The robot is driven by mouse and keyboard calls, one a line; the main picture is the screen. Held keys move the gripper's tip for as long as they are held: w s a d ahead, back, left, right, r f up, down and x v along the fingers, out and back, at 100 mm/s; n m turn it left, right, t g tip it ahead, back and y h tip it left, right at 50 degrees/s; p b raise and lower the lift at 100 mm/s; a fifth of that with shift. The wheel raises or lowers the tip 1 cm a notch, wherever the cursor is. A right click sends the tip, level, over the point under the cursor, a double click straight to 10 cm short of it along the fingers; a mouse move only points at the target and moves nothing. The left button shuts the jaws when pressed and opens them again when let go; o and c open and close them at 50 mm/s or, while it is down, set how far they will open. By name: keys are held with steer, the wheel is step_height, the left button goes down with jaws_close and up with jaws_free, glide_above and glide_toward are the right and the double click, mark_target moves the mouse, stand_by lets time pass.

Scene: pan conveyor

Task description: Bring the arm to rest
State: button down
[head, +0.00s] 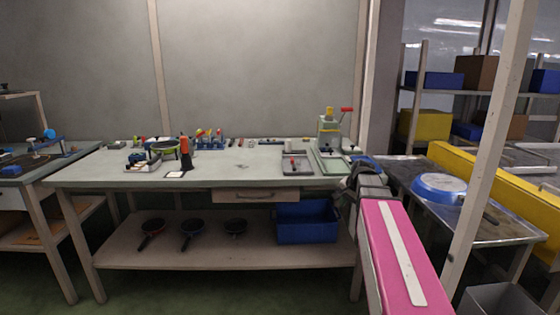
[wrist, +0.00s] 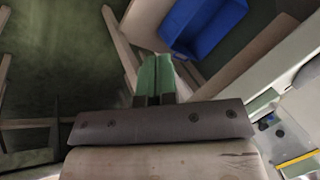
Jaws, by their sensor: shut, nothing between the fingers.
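My gripper (wrist: 155,72) shows in the wrist view with its two green fingers side by side and shut. Nothing is between them. It points toward the floor area beside the workbench, with the blue bin ahead and to its right. In the head view my pink arm link (head: 400,255) reaches up from the lower right to the right end of the workbench. The dark wrist part (head: 368,182) is at its far end. The fingers cannot be made out in the head view.
A workbench (head: 230,175) holds tools, trays and a press (head: 330,130). Several pans and a blue bin (head: 307,222), also in the wrist view (wrist: 202,25), are on its lower shelf. A blue pan (head: 438,187) lies on the metal table at right, behind a pale post (head: 487,150).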

steer(key=s+a+f+n+g+h, duration=0.1)
steer(key=s+a+f+n+g, duration=0.1)
steer(key=s+f, duration=0.7)
steer(key=s+a+f+n+g+h, duration=0.1)
steer(key=s+a+f+n, duration=0.4)
steer(key=s+f, duration=0.5)
steer(key=shift+s+f+n+g+h, duration=0.15)
steer(key=shift+f+n+g+h, duration=0.25)
steer(key=shift+f+g, duration=0.3)
